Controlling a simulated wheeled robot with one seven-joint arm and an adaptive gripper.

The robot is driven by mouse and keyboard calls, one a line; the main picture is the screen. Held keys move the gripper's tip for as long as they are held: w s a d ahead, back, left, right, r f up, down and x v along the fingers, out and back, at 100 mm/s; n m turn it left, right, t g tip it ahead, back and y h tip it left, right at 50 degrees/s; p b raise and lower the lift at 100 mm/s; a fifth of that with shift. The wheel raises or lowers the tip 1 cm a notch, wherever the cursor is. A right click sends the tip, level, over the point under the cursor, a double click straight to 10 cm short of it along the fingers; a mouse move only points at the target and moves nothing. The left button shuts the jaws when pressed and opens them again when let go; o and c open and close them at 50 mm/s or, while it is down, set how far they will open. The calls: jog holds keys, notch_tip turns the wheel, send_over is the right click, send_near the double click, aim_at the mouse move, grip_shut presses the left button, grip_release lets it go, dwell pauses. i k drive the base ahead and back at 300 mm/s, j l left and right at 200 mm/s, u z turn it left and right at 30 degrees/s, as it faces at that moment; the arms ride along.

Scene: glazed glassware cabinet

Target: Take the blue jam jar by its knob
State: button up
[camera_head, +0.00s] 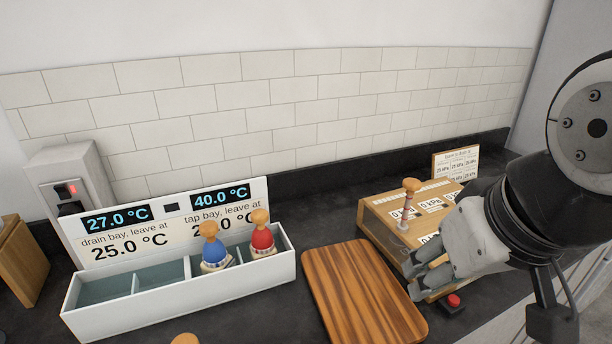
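The blue jam jar (210,252) stands upright in a compartment of the white divided tray (190,305). Its round wooden knob (208,229) points up and is clear on top. A red jar (262,240) with a similar knob stands just to its right in the same tray. My gripper (414,276) is at the right, over the front edge of the wooden box, well away from the blue jar. Its fingers look apart, and I see nothing between them.
A striped wooden board (362,295) lies between the tray and my gripper. A wooden box (382,222) with labels carries a wooden-knobbed piece (408,198). A red button (453,301) sits below my gripper. A display panel (120,235) stands behind the tray. Another knob (185,339) shows at the bottom edge.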

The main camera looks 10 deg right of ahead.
aim_at(215, 258)
jog(key=k+j+u, duration=0.1)
jog(key=j, duration=1.2)
jog(key=k+u, duration=0.05)
